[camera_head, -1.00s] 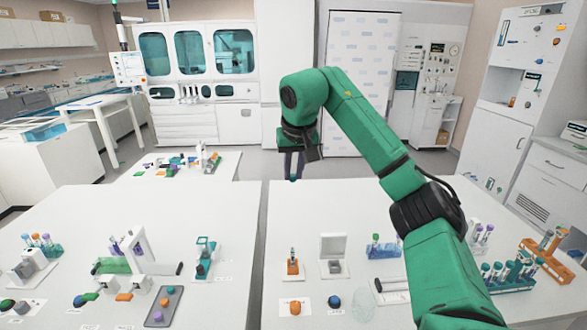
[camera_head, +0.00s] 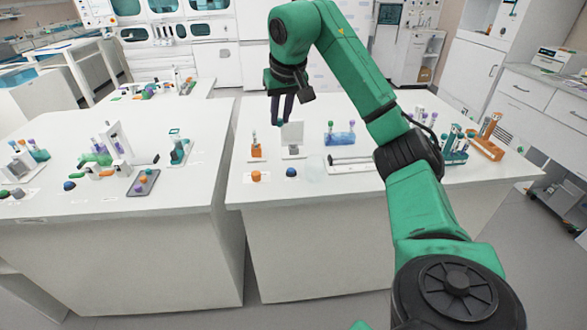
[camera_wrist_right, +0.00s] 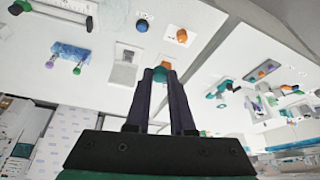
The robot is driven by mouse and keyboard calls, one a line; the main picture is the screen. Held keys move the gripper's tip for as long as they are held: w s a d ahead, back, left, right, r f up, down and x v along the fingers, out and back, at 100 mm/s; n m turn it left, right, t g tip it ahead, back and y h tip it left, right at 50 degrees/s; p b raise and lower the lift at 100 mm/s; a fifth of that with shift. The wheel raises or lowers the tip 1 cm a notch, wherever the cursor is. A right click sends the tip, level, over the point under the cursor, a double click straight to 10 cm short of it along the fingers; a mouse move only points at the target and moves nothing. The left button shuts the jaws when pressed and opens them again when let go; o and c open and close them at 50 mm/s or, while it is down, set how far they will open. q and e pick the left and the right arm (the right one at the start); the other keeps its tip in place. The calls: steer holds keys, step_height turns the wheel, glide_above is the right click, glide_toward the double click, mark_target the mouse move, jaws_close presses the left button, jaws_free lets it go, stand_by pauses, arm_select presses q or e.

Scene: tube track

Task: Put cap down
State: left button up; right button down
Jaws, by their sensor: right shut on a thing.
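My right gripper (camera_head: 282,122) hangs over the far part of the right-hand white table, fingers pointing down. In the right wrist view its fingers (camera_wrist_right: 160,75) are shut on a small teal cap (camera_wrist_right: 159,74) at their tips. The cap is partly hidden by the fingers, and its height above the table is hard to tell. An orange cap (camera_head: 256,175) and a dark blue cap (camera_head: 291,172) lie near the front edge; both also show in the wrist view, orange (camera_wrist_right: 182,36) and blue (camera_wrist_right: 142,25). My left gripper is not in view.
An orange tube stand (camera_head: 256,150), an upright white plate (camera_head: 292,134) and a blue tube rack (camera_head: 340,138) stand near the right gripper. Teal (camera_head: 455,155) and orange (camera_head: 487,146) racks stand further right. A gap separates the left table (camera_head: 60,140), which holds several items.

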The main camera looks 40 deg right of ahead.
steer(key=f, duration=0.5)
steer(key=w+f+b, duration=0.1)
steer(key=f, duration=0.5)
steer(key=w+f, duration=0.1)
steer(key=f, duration=0.5)
steer(key=shift+w+d+f+b, duration=0.1)
steer(key=shift+w+d+b, duration=0.1)
steer(key=shift+b, duration=0.1)
step_height(320, 180, down, 3)
steer(key=shift+w+f, duration=0.15)
steer(key=shift+f, duration=0.35)
steer(key=shift+r, duration=0.1)
steer(key=c, duration=0.8)
jaws_free()
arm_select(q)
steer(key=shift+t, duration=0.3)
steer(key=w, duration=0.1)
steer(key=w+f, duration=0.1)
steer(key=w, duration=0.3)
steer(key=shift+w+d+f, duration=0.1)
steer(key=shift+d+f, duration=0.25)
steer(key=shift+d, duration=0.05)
